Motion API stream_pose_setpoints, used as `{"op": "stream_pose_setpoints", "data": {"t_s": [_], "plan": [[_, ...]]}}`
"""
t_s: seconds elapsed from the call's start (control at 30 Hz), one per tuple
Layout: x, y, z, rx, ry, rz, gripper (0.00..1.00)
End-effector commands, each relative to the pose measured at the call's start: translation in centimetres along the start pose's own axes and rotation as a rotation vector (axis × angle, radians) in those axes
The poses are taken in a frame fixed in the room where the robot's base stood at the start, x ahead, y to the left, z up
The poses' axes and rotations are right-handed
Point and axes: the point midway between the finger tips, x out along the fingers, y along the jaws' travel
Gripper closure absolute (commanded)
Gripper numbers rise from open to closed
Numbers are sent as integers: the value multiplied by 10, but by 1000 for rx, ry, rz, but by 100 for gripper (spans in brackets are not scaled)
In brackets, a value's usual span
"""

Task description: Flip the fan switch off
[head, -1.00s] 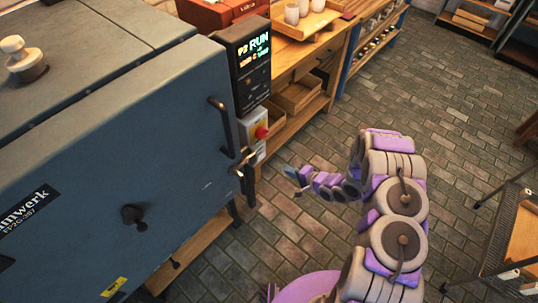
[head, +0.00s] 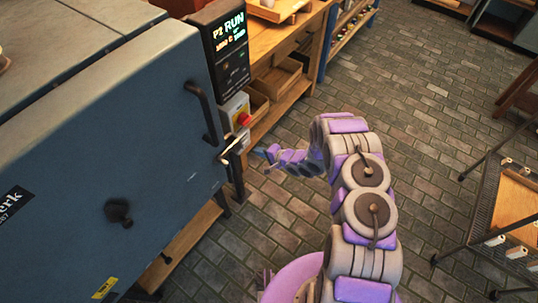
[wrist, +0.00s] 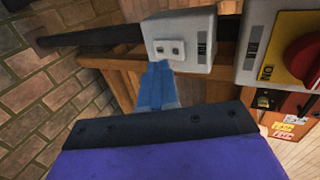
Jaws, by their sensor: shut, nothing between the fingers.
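A grey switch box (wrist: 200,42) with a pale plate and two small dots shows in the wrist view, just beyond my fingertips. Beside it is a yellow panel (wrist: 264,50) with a large red knob (wrist: 301,57). The red knob also shows in the head view (head: 244,118), on a pale box below the display. I cannot read which control is the fan switch or its position. My gripper (wrist: 158,70) has blue fingers held together and empty, pointing at the grey box; contact cannot be told. In the head view my gripper (head: 261,151) is right of the cabinet's front corner.
The blue-grey kiln cabinet (head: 100,150) fills the left, with a dark door handle (head: 203,112) and a latch (head: 229,148) near my gripper. A display reading RUN (head: 227,45) sits above. A wire-mesh trolley (head: 490,210) stands right. Brick floor (head: 420,120) between is open.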

Motion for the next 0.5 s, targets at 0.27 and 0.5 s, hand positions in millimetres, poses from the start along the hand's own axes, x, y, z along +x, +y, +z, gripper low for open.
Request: {"op": "stream_pose_setpoints", "data": {"t_s": [0.27, 0.5], "plan": [[37, -16, 0, -2, 0, -4, 100], [45, -22, 0, 0, 1, -2, 100]]}}
